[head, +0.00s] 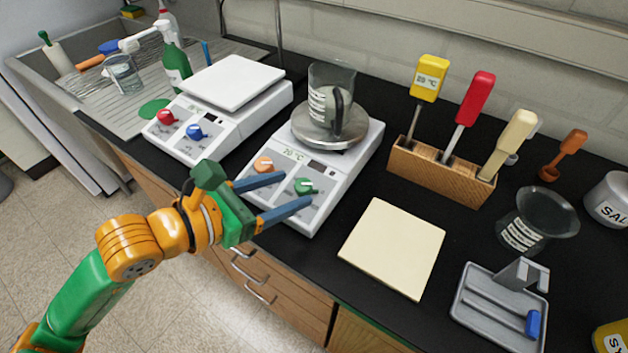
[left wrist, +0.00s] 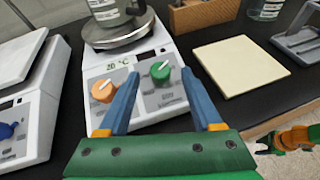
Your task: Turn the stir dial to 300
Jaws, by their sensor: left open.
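A white hotplate stirrer (head: 330,185) stands on the black bench, with an orange dial (head: 263,165) and a green dial (head: 305,186) on its front panel. The labels under the dials are too small to read. My left gripper (head: 297,189) is open and empty at the panel. In the left wrist view the green dial (left wrist: 161,73) shows between the fingertips, with its white pointer slanting up to the right. The orange dial (left wrist: 103,90) is left of the left finger. I cannot tell whether the fingers touch the green dial. My right arm shows small in the left wrist view (left wrist: 292,138).
A glass beaker (head: 330,95) stands on the stirrer's round plate. A second white device (head: 215,110) with red and blue dials is to the left. A cream pad (head: 392,248), a wooden tool rack (head: 440,172) and a grey holder (head: 490,305) are to the right.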

